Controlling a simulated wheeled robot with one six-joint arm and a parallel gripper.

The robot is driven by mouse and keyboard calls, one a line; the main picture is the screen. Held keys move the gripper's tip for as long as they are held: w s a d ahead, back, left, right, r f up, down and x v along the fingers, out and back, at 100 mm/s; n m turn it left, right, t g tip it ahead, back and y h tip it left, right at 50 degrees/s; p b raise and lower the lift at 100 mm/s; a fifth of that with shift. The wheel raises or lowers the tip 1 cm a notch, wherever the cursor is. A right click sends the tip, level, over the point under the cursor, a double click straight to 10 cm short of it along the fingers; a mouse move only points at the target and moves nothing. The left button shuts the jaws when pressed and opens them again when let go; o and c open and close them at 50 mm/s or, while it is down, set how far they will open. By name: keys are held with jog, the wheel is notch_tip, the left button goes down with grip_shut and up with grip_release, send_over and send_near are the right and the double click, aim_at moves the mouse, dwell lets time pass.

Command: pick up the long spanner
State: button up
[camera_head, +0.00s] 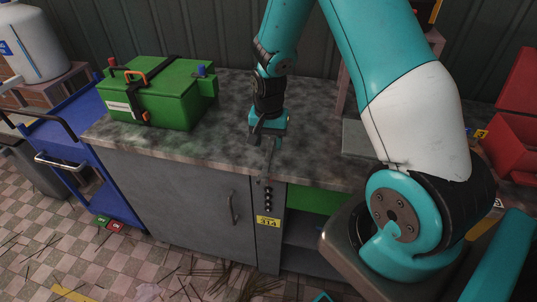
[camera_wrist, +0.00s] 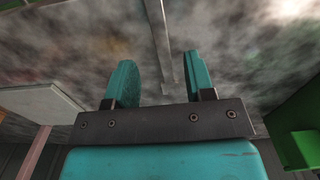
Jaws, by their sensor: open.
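The long spanner (camera_wrist: 158,35) is a thin grey bar. In the wrist view it runs from the top edge down to between my fingers, over the mottled grey worktop. In the head view the spanner (camera_head: 267,160) shows as a narrow grey strip near the worktop's front edge, just below my gripper (camera_head: 267,134). In the wrist view my gripper (camera_wrist: 160,75) is open, with one teal finger on each side of the spanner's line and visible space between. The spanner's inner end is near the gripper body; I cannot tell the exact height gap.
A green box (camera_head: 160,100) with a strap stands on the worktop (camera_head: 215,142) to the left. A blue cart (camera_head: 70,150) stands left of the cabinet. A flat grey plate (camera_head: 357,138) is right of my gripper. Red bins (camera_head: 510,140) are at far right.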

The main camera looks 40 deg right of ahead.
aim_at(268, 156)
jog(key=shift+f+p, duration=0.55)
jog(key=shift+f, duration=1.85)
grip_shut()
jog(key=shift+r, duration=0.1)
